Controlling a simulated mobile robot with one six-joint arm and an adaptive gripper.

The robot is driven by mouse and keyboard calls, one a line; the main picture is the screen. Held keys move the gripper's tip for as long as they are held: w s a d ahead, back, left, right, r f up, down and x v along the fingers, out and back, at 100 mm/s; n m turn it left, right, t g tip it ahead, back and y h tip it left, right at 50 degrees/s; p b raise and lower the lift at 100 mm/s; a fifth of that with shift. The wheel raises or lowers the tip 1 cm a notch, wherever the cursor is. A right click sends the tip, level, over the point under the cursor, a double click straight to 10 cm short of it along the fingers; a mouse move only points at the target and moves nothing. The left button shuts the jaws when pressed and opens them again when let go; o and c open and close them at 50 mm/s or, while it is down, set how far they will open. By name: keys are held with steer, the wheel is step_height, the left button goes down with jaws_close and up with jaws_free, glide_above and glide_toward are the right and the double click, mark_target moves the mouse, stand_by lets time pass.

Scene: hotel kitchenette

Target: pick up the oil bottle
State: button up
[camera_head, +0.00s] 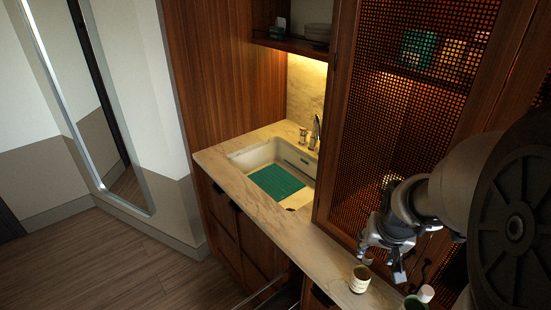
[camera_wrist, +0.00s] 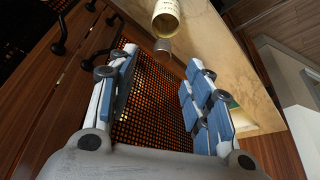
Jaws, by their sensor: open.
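My gripper (camera_head: 383,257) is open and empty above the counter at the lower right of the head view. In the wrist view its two blue-padded fingers (camera_wrist: 162,72) stand apart. A cream, label-wrapped round container (camera_head: 360,279) stands on the counter just below and left of the gripper; what seems to be the same container (camera_wrist: 166,18) is at the top of the wrist view, beyond the fingertips. A small dark grey piece (camera_wrist: 162,49) shows beside it. I cannot tell for sure which item is the oil bottle.
A white-topped item (camera_head: 426,293) and a green one (camera_head: 414,302) stand on the counter right of the gripper. A mesh-front cabinet (camera_head: 385,120) rises close behind it. A sink (camera_head: 240,160) with a green mat (camera_head: 275,182) lies farther left. The counter between is clear.

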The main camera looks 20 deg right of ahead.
mark_target(369, 256)
steer(key=b+x, duration=0.2)
steer(key=x, duration=0.2)
steer(key=shift+w+d+f, duration=0.1)
steer(key=shift+w+f, duration=0.05)
steer(key=shift+f, duration=0.1)
steer(key=b+x, duration=0.1)
steer(key=x, duration=0.1)
steer(key=b+x, duration=0.2)
steer(key=shift+f, duration=0.2)
steer(key=shift+w+f+b, duration=0.25)
steer(key=shift+f+b, duration=0.15)
steer(key=shift+b, duration=0.1)
steer(key=shift+r, duration=0.1)
jaws_close()
